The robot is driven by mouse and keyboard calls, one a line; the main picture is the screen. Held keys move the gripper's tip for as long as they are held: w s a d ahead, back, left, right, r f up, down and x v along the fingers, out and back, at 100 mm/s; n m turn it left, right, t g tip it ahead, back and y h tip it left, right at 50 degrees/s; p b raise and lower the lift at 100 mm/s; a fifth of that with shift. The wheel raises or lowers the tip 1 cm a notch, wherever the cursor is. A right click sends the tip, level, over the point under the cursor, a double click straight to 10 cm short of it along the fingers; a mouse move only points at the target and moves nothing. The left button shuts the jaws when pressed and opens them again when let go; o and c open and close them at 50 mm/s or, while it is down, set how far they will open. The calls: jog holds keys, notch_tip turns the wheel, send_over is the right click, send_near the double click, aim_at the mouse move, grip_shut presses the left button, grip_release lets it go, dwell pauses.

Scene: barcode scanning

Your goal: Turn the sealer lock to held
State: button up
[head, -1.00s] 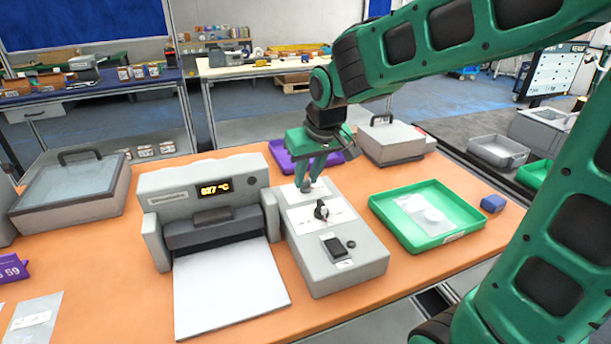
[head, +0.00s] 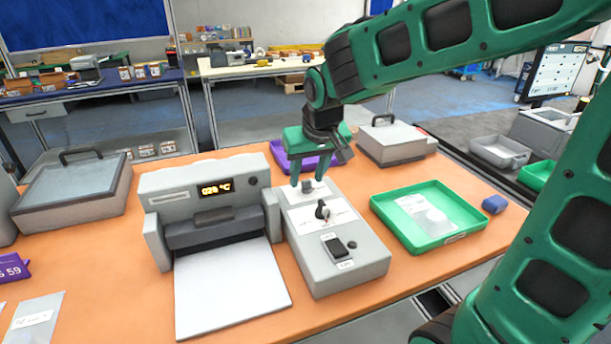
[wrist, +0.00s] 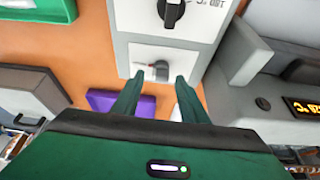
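The grey control box (head: 335,262) stands on the orange table, right of the sealer (head: 205,200). A small grey lock lever with a red part (wrist: 158,68) sits on a white plate at the box's far end; it is small in the head view (head: 307,186). A black rotary knob (head: 322,210) is nearer, and also shows in the wrist view (wrist: 171,12). My gripper (head: 306,182) points down at the far end of the box. In the wrist view its fingertips (wrist: 160,77) are apart, one on each side of the lever. I cannot tell whether they touch it.
A purple bin (head: 280,156) is behind the box. A lidded grey case (head: 400,148) stands back right.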

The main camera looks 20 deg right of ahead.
jog(key=v, duration=1)
jog(key=shift+r, duration=0.3)
jog(key=shift+s, duration=0.1)
jog(key=s+d+f+m+g, duration=0.1)
jog(key=s+d+f+m, duration=0.1)
jog(key=s+d+f, duration=0.2)
jog(key=s+d+f+m+g, duration=0.2)
jog(key=s+d+f, duration=0.3)
jog(key=s, duration=0.6)
jog(key=s+d+f+m+g, duration=0.1)
jog(key=s+d+f, duration=0.3)
jog(key=s+d, duration=0.4)
jog(key=shift+s+d+f+m+g, duration=0.25)
jog(key=shift+f+m+g, duration=0.1)
jog(key=shift+m, duration=0.25)
